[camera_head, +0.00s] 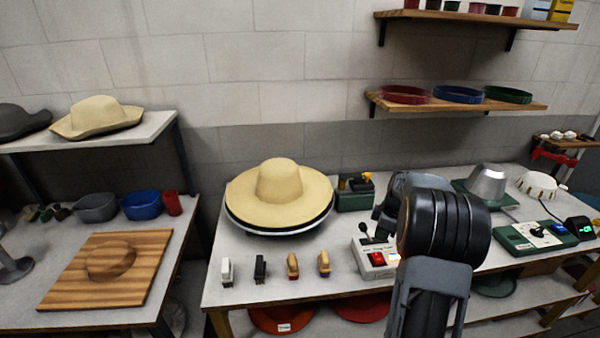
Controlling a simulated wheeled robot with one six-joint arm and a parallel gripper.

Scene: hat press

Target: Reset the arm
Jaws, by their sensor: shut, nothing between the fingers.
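My arm rises from the bottom right of the head view in front of the table. Its thick black joint covers part of the tabletop. My gripper (381,222) shows only in part, as a dark shape at the left of that joint; it is shut with nothing seen in it. It appears over the back of the control box (376,262) with a red switch and a black lever. I cannot tell its exact height. A straw hat (279,187) lies on a dark round base left of my gripper, apart from it.
Several small stamps (260,269) stand along the front of the table (220,293). A silver hat form (486,184) and a green control panel (537,236) are at right. Shelves (455,103) hang on the wall. A side table (95,315) at left holds a wooden board (75,284).

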